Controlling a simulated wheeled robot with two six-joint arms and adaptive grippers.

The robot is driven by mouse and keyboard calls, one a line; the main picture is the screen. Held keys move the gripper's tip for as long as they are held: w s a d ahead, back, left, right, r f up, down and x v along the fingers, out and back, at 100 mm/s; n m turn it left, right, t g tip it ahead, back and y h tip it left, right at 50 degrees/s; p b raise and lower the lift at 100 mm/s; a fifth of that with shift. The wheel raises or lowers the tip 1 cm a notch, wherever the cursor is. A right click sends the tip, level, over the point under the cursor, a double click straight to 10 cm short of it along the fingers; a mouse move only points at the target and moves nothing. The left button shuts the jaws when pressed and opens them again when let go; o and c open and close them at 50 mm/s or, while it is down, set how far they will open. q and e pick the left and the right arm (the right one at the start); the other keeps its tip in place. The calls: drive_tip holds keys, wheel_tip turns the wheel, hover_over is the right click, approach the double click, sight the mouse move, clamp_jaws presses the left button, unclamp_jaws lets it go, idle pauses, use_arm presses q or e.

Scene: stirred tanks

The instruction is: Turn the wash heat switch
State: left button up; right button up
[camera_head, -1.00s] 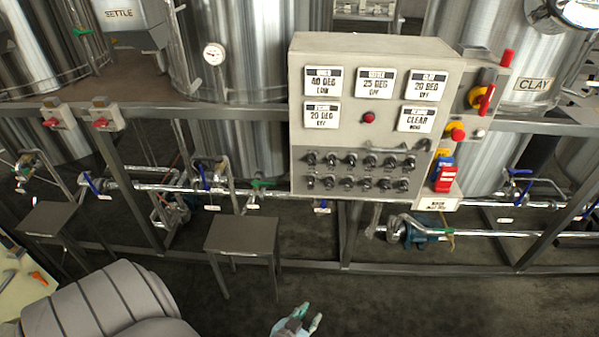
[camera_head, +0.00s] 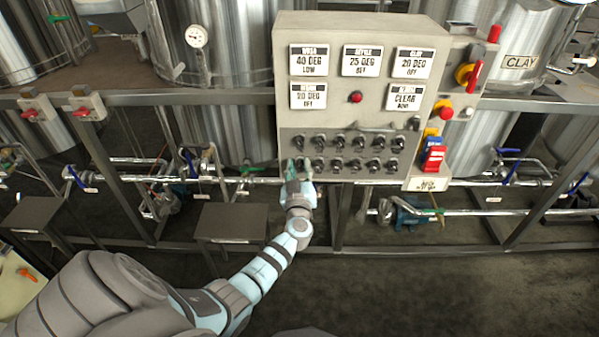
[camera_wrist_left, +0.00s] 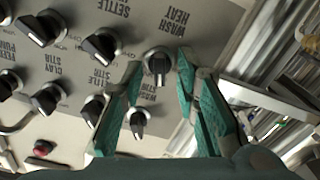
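The wash heat switch (camera_wrist_left: 158,67) is a black knob with a pale mark, with its WASH HEAT label beside it in the left wrist view. My left gripper (camera_wrist_left: 160,68) has its two green fingers apart, one on each side of this knob. Whether a finger touches it I cannot tell. In the head view my left gripper (camera_head: 298,172) is at the lower left corner of the grey control panel (camera_head: 345,119) and hides the knob there. My right gripper is not in view.
The wash stir knob (camera_wrist_left: 138,122) lies close by, near the fingers. Other black knobs (camera_head: 357,167) run in two rows to the right. A red-and-blue switch box (camera_head: 433,157) is at the panel's right edge. Steel pipes and frame bars pass below the panel.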

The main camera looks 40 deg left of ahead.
use_arm(q)
drive_tip(key=shift+w, duration=0.1)
clamp_jaws()
drive_tip(key=shift+n, duration=0.4)
drive_tip(key=n+p, duration=0.1)
drive_tip(key=n, duration=0.1)
drive_tip(key=shift+a+n, duration=0.1)
drive_tip(key=shift+n, duration=0.2)
drive_tip(key=shift+f+n+p, duration=0.15)
drive_tip(key=shift+n+p, duration=0.2)
drive_tip(key=shift+n, duration=1.95)
unclamp_jaws()
